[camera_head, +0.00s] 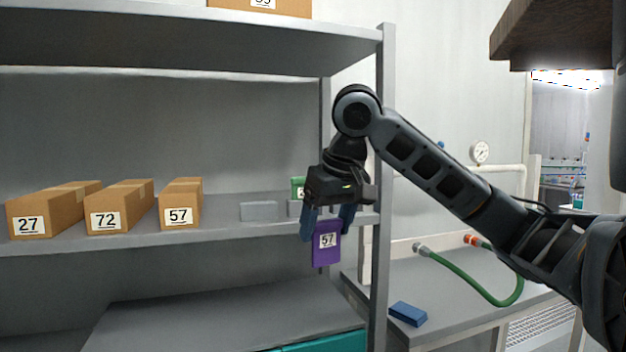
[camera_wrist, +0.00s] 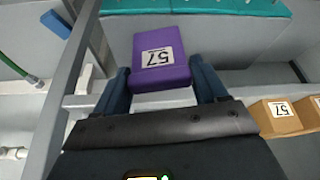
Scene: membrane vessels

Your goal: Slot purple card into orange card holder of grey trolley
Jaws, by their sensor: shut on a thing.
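My gripper (camera_head: 328,224) is shut on the purple card (camera_head: 326,252), which has a white label reading 57. The card hangs below the fingers, roughly upright, in front of the right end of the grey shelf rack. In the wrist view the purple card (camera_wrist: 162,58) sits between the two dark blue fingers of my gripper (camera_wrist: 160,82), label facing the camera. I see no orange card holder and cannot make out a grey trolley in either view.
Boxes labelled 27 (camera_head: 50,210), 72 (camera_head: 118,207) and 57 (camera_head: 180,204) stand on the middle shelf (camera_head: 110,238). A partly hidden green card (camera_head: 298,184) is behind my gripper. A rack post (camera_head: 382,270) is close right. A bench holds a blue block (camera_head: 408,314) and green hose (camera_head: 470,278).

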